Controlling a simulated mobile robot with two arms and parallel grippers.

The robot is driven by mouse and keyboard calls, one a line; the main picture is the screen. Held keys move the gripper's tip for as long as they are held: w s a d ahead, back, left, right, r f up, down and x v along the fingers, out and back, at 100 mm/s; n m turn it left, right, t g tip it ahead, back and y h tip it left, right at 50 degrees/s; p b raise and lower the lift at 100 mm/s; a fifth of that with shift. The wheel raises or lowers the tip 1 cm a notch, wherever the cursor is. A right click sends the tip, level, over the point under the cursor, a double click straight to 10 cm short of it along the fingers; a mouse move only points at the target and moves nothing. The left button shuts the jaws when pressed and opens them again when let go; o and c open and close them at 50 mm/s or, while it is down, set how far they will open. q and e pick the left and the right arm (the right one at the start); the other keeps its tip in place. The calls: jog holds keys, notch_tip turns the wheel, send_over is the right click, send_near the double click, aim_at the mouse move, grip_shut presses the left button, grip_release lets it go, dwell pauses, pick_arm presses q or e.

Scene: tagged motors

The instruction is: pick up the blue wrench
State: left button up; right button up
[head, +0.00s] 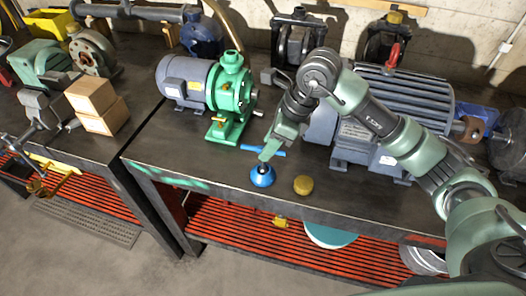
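A blue bar (248,148), which looks like the blue wrench, shows on both sides of my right gripper (266,154) near the front of the dark bench. The gripper hides its middle. The fingers point down at it, and I cannot tell whether they are closed on it. My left gripper is not in view.
A yellow-brown round knob or cap (303,185) sits just right of the blue piece. A green pump with a grey motor (186,80) stands behind to the left, a large blue-grey motor (400,95) to the right. Bare bench top (185,150) lies left.

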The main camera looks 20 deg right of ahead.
aim_at(263, 169)
jog(key=x, duration=0.2)
jog(key=shift+w+a+f+p, duration=0.25)
jog(key=shift+p, duration=0.1)
jog(key=shift+a+f, duration=0.15)
jog(key=shift+f, duration=0.2)
jog(key=shift+s, duration=0.1)
jog(key=shift+c, duration=0.3)
grip_shut()
dwell(0.5)
